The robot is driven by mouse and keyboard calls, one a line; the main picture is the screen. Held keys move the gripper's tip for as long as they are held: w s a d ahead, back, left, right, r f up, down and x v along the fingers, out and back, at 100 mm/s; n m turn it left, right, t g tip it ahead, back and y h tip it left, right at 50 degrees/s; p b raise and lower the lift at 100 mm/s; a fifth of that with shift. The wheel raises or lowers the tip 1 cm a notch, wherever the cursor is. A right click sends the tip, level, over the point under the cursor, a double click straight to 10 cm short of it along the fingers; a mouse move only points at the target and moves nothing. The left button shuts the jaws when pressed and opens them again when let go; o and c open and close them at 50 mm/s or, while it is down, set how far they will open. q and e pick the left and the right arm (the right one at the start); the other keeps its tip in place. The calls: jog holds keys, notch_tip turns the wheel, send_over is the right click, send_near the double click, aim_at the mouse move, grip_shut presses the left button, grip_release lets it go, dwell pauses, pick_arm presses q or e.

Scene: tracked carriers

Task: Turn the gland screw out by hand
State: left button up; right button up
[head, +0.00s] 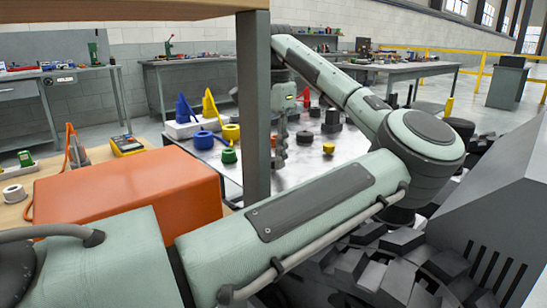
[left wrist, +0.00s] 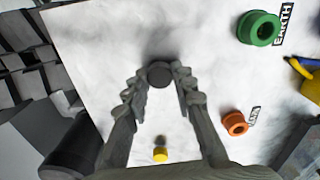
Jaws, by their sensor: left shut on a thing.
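My left gripper (head: 279,152) points down over the grey-white bench top, partly hidden behind a dark post in the head view. In the left wrist view my left gripper (left wrist: 160,80) is shut on a dark grey round piece (left wrist: 160,75), with a fingertip at each side of it. The piece looks like a gland screw, but its thread and what lies under it are hidden. A small yellow knob (left wrist: 160,155) stands apart from the fingers, and also shows in the head view (head: 328,149). My right gripper is not in view.
A green ring (left wrist: 259,28) beside an EARTH label and an orange ring (left wrist: 234,123) stand on the bench. Black pieces (head: 305,137) and blue and yellow funnel shapes (head: 203,138) stand near the gripper. The dark post (head: 254,110) and an orange box (head: 130,195) are close in front.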

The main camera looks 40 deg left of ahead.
pick_arm(q)
jog(key=shift+n, duration=0.6)
jog(key=n, duration=0.3)
jog(key=shift+n, duration=0.4)
jog(key=n, duration=0.4)
jog(key=shift+n+p, duration=0.3)
jog(key=shift+n, duration=0.1)
jog(key=o, duration=1)
jog(key=shift+o, duration=0.2)
notch_tip(320, 180, up, 12)
